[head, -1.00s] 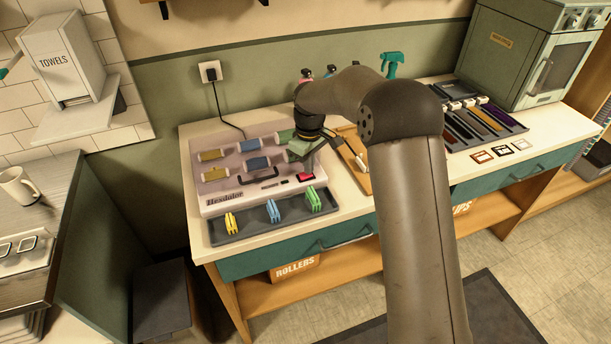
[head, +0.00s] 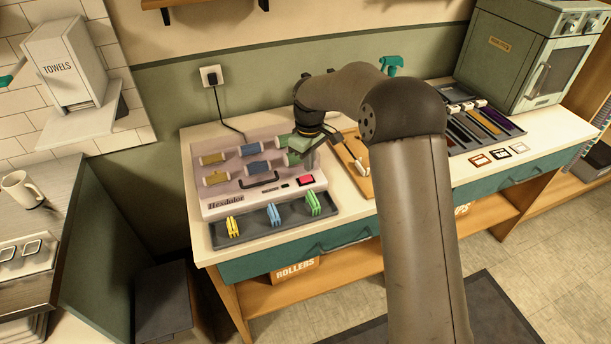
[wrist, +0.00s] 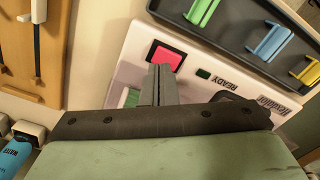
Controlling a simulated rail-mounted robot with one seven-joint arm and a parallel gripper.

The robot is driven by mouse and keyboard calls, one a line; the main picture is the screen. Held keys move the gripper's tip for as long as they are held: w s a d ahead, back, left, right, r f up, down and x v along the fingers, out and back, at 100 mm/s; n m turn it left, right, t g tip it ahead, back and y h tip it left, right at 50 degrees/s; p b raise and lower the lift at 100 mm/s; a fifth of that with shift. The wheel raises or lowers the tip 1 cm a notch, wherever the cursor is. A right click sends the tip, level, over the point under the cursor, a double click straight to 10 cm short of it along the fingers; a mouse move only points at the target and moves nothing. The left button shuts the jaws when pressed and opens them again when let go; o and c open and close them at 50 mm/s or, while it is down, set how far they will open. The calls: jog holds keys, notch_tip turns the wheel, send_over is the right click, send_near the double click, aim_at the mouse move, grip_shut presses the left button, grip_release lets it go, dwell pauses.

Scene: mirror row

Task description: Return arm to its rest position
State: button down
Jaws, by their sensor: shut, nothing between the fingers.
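My gripper (head: 316,139) is above the right end of the pale heated-roller case (head: 225,202), near its red button (head: 306,181). In the wrist view its two grey fingers (wrist: 158,78) are together with nothing between them. The fingertips overlap the lower edge of the red button (wrist: 165,57) in that view; I cannot tell the height between them. My arm reaches forward over the counter and bends down at the wrist. It hides part of the counter behind it.
A dark tray (head: 245,235) with yellow, blue and green clips lies in front of the case. A wooden board (head: 362,184) is to the right. Further right are a divided tray (head: 455,142) and a green cabinet (head: 500,55). A wall plug (head: 211,76) has a cord.

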jog(key=shift+r+p, duration=1)
jog(key=shift+r, duration=0.9)
jog(key=s+d+r+m, duration=0.3)
jog(key=s+d+r, duration=0.4)
jog(key=s, duration=0.1)
jog(key=s+d+m, duration=0.2)
jog(key=s+d, duration=0.1)
jog(key=s, duration=0.6)
jog(key=s+d+m, duration=0.3)
jog(key=s+d, duration=0.1)
jog(key=s, duration=0.5)
jog(key=s+d+m, duration=0.2)
jog(key=s+d, duration=0.1)
jog(key=s, duration=0.7)
jog(key=shift+d+m+t, duration=0.3)
jog(key=shift+d+t, duration=0.05)
jog(key=shift+t, duration=0.05)
